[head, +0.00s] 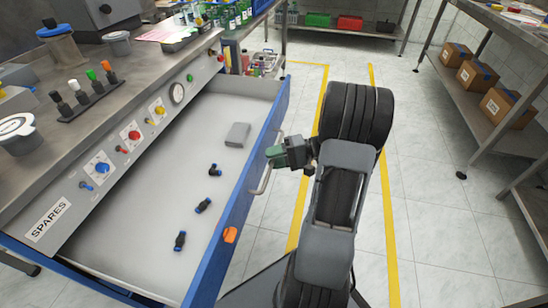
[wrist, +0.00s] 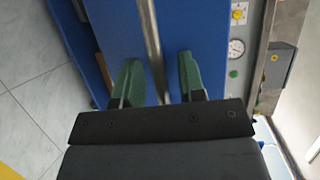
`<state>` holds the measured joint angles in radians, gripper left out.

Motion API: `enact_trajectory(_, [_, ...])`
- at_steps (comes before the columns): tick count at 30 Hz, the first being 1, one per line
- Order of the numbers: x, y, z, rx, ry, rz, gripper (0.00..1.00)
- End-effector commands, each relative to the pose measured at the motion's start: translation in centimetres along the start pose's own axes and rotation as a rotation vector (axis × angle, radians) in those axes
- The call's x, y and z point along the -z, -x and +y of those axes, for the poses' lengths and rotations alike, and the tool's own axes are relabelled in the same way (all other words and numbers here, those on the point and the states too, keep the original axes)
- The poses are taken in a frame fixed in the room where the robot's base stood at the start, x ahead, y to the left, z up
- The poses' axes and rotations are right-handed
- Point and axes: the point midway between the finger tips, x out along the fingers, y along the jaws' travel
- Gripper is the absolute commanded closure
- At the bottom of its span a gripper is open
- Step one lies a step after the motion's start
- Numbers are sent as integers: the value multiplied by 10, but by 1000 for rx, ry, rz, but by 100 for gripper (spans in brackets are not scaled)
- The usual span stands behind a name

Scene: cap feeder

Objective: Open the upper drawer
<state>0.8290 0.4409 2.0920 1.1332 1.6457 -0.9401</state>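The upper drawer (head: 180,130) is pulled far out from under the counter, with a pale interior and a blue front (head: 222,222). Its metal bar handle (head: 264,182) is on the outer face of the front. My gripper (head: 278,154) is at the handle's far end in the head view. In the wrist view, the handle bar (wrist: 152,45) runs between the two green fingers of my gripper (wrist: 159,82). The fingers are apart, with visible gaps to the bar on both sides. The bar's lower end is hidden behind my gripper body.
Several small black fittings (head: 203,206) and a grey block (head: 237,135) lie inside the drawer. A shelf with cardboard boxes (head: 502,108) stands at right. Tiled floor (head: 440,220) between is clear.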

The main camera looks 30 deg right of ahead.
Motion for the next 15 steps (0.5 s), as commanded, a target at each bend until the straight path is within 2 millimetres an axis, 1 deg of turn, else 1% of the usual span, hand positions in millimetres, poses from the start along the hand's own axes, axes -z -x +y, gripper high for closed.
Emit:
enact_trajectory(5, [0, 25, -2, 0, 0, 4, 63])
enact_trajectory(12, [0, 75, -2, 1, 0, 5, 63])
enact_trajectory(15, [0, 94, -2, 1, 0, 4, 63])
